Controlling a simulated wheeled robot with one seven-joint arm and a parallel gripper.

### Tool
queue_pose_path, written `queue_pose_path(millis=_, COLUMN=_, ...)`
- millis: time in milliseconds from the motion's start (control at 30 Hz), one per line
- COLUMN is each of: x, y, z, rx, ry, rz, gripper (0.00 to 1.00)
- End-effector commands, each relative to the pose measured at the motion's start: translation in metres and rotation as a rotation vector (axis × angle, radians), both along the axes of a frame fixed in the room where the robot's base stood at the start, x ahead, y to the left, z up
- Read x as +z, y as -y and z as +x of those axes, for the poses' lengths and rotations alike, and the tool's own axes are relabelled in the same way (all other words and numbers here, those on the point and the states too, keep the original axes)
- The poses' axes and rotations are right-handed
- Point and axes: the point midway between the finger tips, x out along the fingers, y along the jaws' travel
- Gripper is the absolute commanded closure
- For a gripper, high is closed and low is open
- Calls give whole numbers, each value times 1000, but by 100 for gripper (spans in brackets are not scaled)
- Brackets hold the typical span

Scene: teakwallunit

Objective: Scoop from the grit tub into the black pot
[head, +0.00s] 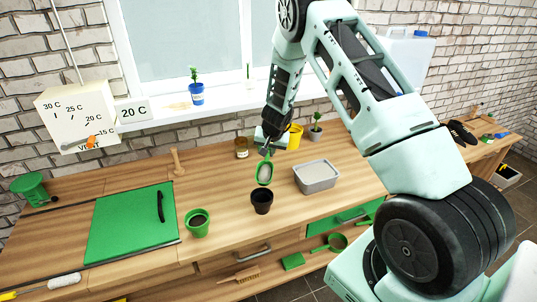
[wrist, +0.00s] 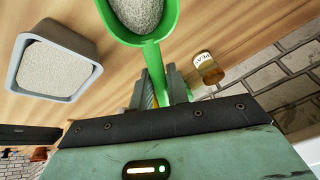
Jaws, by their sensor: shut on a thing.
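My gripper (head: 267,149) is shut on the handle of a green scoop (head: 265,173), which hangs above the worktop. In the wrist view the scoop (wrist: 152,38) holds pale grey grit, and its handle runs between the fingers of my gripper (wrist: 155,88). The black pot (head: 262,202) stands upright just below the scoop in the head view; the scoop appears above its far side. The pot's inside looks dark. The grit tub (head: 317,180) is a grey rectangular tub to the right of the pot, full of pale grit; it also shows in the wrist view (wrist: 21,78).
A green pot with soil (head: 198,223) stands left of the black pot. A labelled brown jar (head: 242,147) and a yellow pot (head: 296,137) stand behind. A green panel (head: 133,225) lies on the left. Bare wood surrounds the black pot.

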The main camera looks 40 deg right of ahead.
Motion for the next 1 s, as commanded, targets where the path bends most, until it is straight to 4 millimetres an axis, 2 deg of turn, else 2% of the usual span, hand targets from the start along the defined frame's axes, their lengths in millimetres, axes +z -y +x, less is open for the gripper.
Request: queue_pose_path(millis=1000, x=3, y=-5, z=-4, rx=0, ry=67, rz=-73, gripper=100)
